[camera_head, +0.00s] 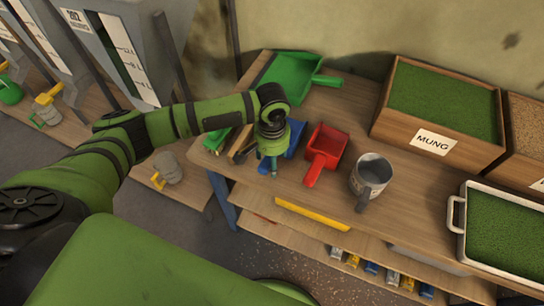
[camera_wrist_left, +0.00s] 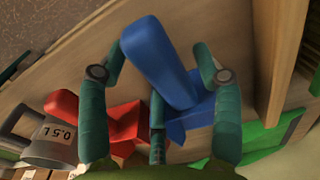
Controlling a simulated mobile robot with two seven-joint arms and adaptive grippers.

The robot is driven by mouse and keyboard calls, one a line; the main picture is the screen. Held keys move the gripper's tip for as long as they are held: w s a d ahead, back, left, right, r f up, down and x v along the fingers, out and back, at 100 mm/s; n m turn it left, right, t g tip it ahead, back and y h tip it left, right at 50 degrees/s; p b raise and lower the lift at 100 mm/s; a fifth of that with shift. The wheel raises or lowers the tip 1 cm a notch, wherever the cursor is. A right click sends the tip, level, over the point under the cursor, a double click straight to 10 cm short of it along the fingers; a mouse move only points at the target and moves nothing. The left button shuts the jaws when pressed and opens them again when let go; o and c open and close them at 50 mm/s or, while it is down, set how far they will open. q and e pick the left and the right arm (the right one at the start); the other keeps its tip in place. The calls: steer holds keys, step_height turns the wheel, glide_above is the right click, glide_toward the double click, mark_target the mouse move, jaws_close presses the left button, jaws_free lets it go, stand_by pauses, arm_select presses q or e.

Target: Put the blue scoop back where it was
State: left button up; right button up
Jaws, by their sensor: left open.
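The blue scoop (camera_head: 297,139) lies on the wooden table, mostly hidden behind my left gripper (camera_head: 268,166) in the head view. In the left wrist view the blue scoop (camera_wrist_left: 158,62) shows its thick handle between the spread fingers of my left gripper (camera_wrist_left: 164,55), with its pan lower down near the third finger. The fingers are open, with a visible gap to the handle on the right side. My right gripper is in neither view.
A red scoop (camera_head: 325,148) lies just right of the blue one, then a grey measuring mug (camera_head: 371,175). A green scoop (camera_head: 290,77) lies behind. A wooden MUNG box (camera_head: 433,141) and a white tray (camera_head: 459,217) stand to the right. A yellow strip (camera_head: 312,214) marks the front edge.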

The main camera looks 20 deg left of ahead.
arm_select(q)
step_height(320, 180, up, 12)
steer(key=b, duration=0.1)
steer(key=shift+r, duration=0.2)
steer(key=shift+s, duration=0.1)
